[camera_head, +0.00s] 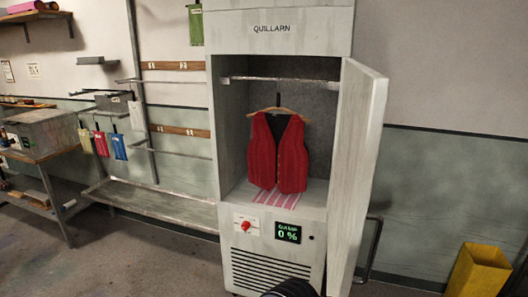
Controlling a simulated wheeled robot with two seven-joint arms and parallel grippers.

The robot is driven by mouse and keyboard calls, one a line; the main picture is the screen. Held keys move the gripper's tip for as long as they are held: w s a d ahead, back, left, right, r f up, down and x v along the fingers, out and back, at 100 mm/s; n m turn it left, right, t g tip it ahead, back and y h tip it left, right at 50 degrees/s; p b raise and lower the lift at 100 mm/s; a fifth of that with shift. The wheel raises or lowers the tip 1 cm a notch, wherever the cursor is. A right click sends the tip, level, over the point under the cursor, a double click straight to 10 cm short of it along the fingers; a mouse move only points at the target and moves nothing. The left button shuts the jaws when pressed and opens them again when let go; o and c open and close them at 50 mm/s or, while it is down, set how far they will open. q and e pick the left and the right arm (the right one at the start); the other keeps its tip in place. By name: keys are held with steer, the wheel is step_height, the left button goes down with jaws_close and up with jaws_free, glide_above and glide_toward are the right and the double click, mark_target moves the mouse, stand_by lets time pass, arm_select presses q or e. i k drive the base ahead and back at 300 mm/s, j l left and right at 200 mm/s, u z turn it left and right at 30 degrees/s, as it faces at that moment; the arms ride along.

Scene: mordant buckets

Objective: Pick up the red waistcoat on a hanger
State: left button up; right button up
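The red waistcoat (278,155) is upright on a wooden hanger (279,110) inside the open grey cabinet (228,150) marked QUILLARN. A metal rail (280,79) runs across the cabinet above it; I cannot tell whether the hook touches the rail. The waistcoat faces out, its lower edge just above a pink striped cloth (277,198) on the cabinet floor. Neither of my grippers is recognisable in the head view. A dark ribbed shape at the bottom edge may be part of me.
The cabinet door (358,165) stands open on the right. A red knob (246,224) and a display reading 0% (288,233) are below the opening. A yellow bin (478,272) stands at lower right. A workbench (45,152) is at left. Floor at lower left is clear.

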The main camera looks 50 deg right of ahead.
mark_target(278, 153)
steer(key=i+z, duration=0.1)
steer(key=z, duration=0.3)
steer(key=l+z, duration=0.1)
steer(key=z, duration=0.25)
steer(key=i+z, duration=0.15)
steer(key=z, duration=0.25)
steer(key=i+z, duration=0.1)
steer(key=z, duration=0.25)
